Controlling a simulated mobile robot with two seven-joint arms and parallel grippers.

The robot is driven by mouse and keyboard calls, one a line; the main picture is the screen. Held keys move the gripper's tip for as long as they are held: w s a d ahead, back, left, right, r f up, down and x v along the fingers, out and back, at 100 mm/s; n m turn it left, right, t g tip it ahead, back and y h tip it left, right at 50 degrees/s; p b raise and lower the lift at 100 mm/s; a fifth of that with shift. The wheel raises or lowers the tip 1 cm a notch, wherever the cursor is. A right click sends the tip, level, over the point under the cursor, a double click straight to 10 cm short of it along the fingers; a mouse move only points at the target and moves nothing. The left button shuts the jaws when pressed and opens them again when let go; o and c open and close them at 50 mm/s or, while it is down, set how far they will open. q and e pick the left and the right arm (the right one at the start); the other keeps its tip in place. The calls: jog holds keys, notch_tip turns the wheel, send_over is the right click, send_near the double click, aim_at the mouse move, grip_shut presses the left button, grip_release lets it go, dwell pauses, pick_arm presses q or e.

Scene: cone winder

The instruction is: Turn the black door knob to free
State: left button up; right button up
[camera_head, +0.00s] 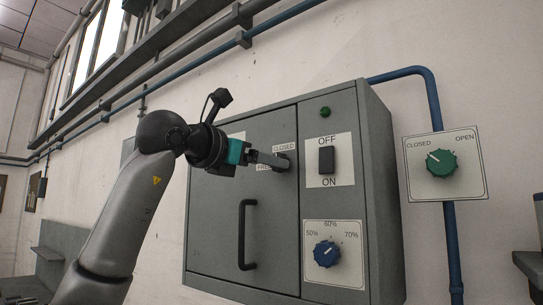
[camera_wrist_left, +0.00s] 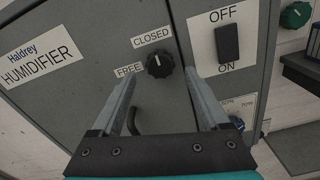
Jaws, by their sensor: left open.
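The black door knob (camera_wrist_left: 160,64) sits on the grey cabinet door, between the CLOSED label (camera_wrist_left: 153,36) at its upper left and the FREE label (camera_wrist_left: 129,70) at its lower left. Its small white mark appears to point up and left, towards CLOSED. My left gripper (camera_wrist_left: 162,77) is open, its two fingers spread to either side of the knob's line in the wrist view. The knob shows just beyond the fingertips; I cannot tell whether they touch it. In the head view my left gripper (camera_head: 279,162) is at the labels and mostly hides the knob. My right gripper is not in view.
Below the knob is the black door handle (camera_head: 244,235). To the right are the OFF/ON switch (camera_head: 327,160), a blue percentage dial (camera_head: 327,254) and a green lamp (camera_head: 325,112). A green CLOSED/OPEN valve knob (camera_head: 441,163) is on the wall, with blue pipe (camera_head: 453,250).

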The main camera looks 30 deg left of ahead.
aim_at(283, 156)
pick_arm(q)
jog(key=shift+w+d+p, duration=0.1)
jog(key=shift+w+p, duration=0.2)
jog(key=shift+w, duration=1.1)
jog(key=shift+c, duration=0.3)
grip_shut()
